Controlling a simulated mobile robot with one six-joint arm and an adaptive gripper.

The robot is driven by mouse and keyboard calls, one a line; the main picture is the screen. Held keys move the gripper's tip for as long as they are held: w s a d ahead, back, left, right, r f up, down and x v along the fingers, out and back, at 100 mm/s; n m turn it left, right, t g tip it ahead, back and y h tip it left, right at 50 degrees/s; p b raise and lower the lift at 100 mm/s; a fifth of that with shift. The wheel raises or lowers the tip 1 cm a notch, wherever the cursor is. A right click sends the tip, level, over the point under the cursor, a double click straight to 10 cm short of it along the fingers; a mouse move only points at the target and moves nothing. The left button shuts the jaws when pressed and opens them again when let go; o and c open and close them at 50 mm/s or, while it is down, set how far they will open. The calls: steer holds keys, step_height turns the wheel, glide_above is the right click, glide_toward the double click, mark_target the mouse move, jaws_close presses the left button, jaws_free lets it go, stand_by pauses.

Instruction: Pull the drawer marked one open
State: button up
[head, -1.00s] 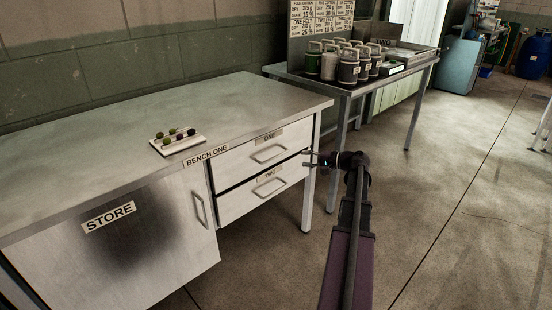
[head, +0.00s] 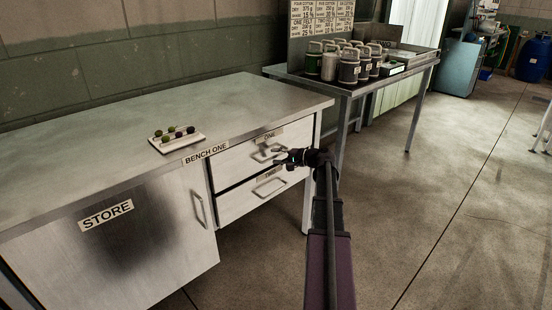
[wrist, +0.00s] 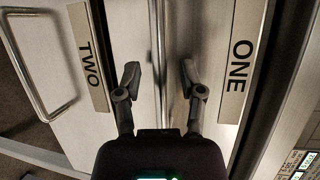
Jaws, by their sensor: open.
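The drawer marked ONE (head: 232,162) is the upper drawer of the bench and looks shut. Its bar handle (head: 262,154) is partly covered by my gripper in the head view. My gripper (head: 278,156) is open in front of this drawer's right half, close to the handle. In the wrist view, my gripper's open fingers (wrist: 158,78) point at the drawer fronts, between the TWO label and the ONE label (wrist: 240,60). No grip on the handle shows.
The drawer marked TWO (head: 240,197) is just below, shut, with its own handle (wrist: 40,75). A STORE cupboard door (head: 110,240) is to the left. A tray of small round items (head: 177,140) lies on the bench top (head: 100,130).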

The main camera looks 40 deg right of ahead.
steer(key=shift+w+a, duration=0.1)
steer(key=shift+w, duration=0.05)
jaws_close()
stand_by(0.4)
